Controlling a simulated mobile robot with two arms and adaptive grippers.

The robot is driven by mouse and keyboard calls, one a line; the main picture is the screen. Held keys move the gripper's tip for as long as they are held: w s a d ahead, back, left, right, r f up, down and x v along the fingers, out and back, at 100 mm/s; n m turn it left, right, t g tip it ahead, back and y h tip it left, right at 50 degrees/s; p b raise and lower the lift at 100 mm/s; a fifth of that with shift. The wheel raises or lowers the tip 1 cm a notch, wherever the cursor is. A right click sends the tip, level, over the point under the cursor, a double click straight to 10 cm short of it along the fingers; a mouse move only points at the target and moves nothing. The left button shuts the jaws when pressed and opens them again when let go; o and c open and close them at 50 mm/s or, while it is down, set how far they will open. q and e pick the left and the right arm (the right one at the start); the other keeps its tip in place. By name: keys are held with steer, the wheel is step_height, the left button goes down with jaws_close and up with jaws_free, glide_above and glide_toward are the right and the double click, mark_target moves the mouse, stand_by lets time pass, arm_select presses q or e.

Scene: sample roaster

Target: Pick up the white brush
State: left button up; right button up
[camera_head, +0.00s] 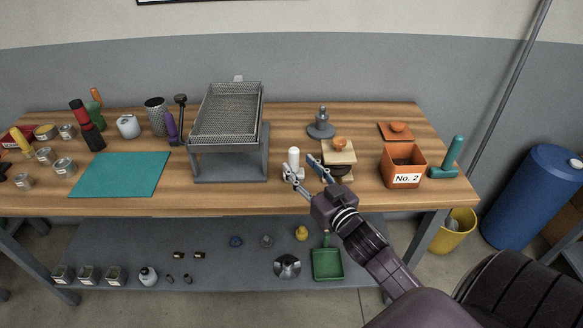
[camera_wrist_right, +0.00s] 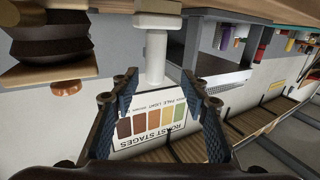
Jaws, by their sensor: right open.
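The white brush (camera_head: 293,158) stands upright near the front edge of the wooden bench, its rounded handle up and its pale base on the top. In the right wrist view, the brush (camera_wrist_right: 156,50) appears upside down, centred beyond the fingers. My right gripper (camera_head: 301,166) is open, with its blue-padded fingers spread at the brush in the head view. In the right wrist view, the open gripper (camera_wrist_right: 158,100) has nothing between its fingertips, and I cannot tell whether a finger touches the brush. My left gripper is not in view.
A wooden-topped stack with an orange knob (camera_head: 340,145) stands close to the right of the gripper. The grey stand with a mesh tray (camera_head: 230,180) is to the left. An orange "No. 2" box (camera_head: 403,180) is farther right. A teal mat (camera_head: 120,175) lies left.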

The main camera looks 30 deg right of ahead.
mark_target(297, 158)
steer(key=w, duration=0.1)
steer(key=w+d, duration=0.1)
steer(key=w, duration=0.1)
steer(key=shift+r+p, duration=0.1)
steer(key=shift+p, duration=0.25)
steer(key=shift+w+f, duration=0.2)
steer(key=shift+w, duration=1)
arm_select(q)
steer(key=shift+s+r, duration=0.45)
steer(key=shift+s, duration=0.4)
arm_select(e)
jaws_close()
